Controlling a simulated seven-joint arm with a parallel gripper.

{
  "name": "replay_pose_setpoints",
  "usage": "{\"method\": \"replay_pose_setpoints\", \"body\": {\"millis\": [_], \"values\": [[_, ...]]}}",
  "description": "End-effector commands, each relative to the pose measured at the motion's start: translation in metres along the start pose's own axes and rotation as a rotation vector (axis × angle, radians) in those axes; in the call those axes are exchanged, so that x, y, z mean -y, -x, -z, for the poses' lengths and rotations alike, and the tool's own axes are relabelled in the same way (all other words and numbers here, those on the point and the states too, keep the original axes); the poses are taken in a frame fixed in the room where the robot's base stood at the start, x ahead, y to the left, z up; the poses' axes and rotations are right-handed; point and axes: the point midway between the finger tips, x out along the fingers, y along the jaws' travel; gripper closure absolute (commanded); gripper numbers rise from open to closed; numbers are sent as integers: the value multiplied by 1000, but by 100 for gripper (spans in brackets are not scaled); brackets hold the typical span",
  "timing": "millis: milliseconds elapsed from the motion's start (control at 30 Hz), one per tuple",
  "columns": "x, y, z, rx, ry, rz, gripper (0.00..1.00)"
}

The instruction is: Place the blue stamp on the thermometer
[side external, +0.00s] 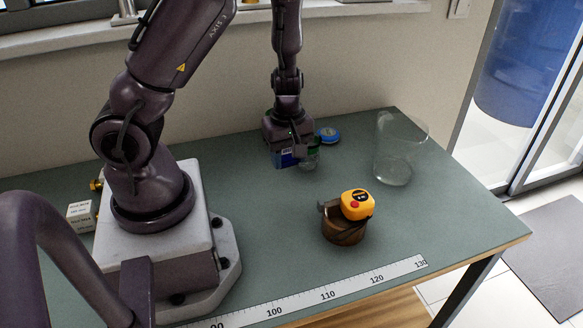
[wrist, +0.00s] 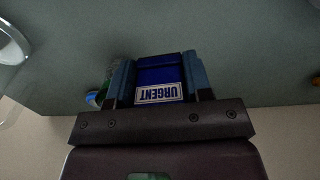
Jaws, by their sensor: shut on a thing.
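The blue stamp (wrist: 158,75) has a white label reading "URGENT". My gripper (wrist: 160,88) is shut on it, with one finger on each side. In the side view my gripper (side external: 290,146) points down near the back of the table, and the stamp (side external: 284,158) shows below its fingers. Whether the stamp touches the table I cannot tell. A round blue item with a pale face (side external: 328,134) lies just to the right of and behind my gripper; it may be the thermometer, but it is too small to be sure.
A green clear object (side external: 312,158) stands close beside the stamp, partly hidden by my gripper. A clear glass vessel (side external: 393,165) stands to the right. A ruler strip (side external: 325,295) runs along the front edge.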

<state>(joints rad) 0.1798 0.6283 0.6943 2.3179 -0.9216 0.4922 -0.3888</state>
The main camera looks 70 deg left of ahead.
Motion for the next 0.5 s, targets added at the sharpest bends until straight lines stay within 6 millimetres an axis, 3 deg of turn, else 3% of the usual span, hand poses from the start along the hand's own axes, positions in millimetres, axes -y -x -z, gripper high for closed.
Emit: {"method": "replay_pose_setpoints", "body": {"millis": [133,500], "values": [[-2,10,18,-2,43,-2,78],[-63,53,91,-5,-43,-3,78]]}}
